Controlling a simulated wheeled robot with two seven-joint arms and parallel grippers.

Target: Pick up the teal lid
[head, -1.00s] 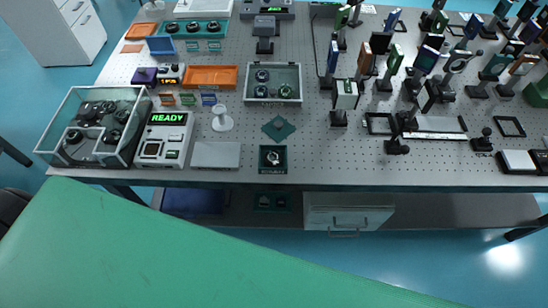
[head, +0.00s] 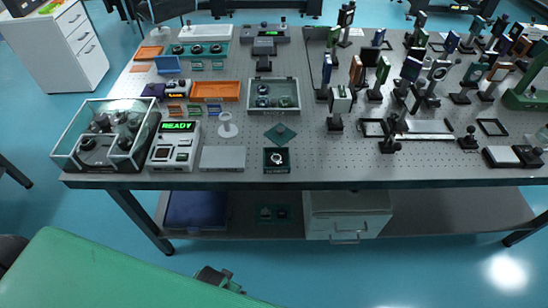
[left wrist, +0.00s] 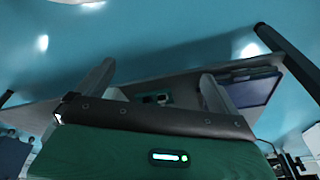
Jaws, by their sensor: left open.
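The teal lid (head: 280,134) looks like a flat, dark teal square with a small knob, turned like a diamond on the perforated tabletop. Just in front of it stands a small dark green open box (head: 276,160) with a round ring-like part inside. My left gripper shows in the left wrist view (left wrist: 157,78), with its two pale fingers spread apart and nothing between them. It points toward the table's underside and lower shelf, well away from the lid. The lid does not show clearly in the left wrist view. My right gripper is in neither view.
A grey plate (head: 222,158), a READY device (head: 175,146) and a glass-walled case (head: 73,143) stand left of the lid. A white spool-like stand (head: 228,126) and a tray of round parts (head: 273,102) are close by. Optics mounts crowd the right side. The table's front edge (head: 330,180) is near.

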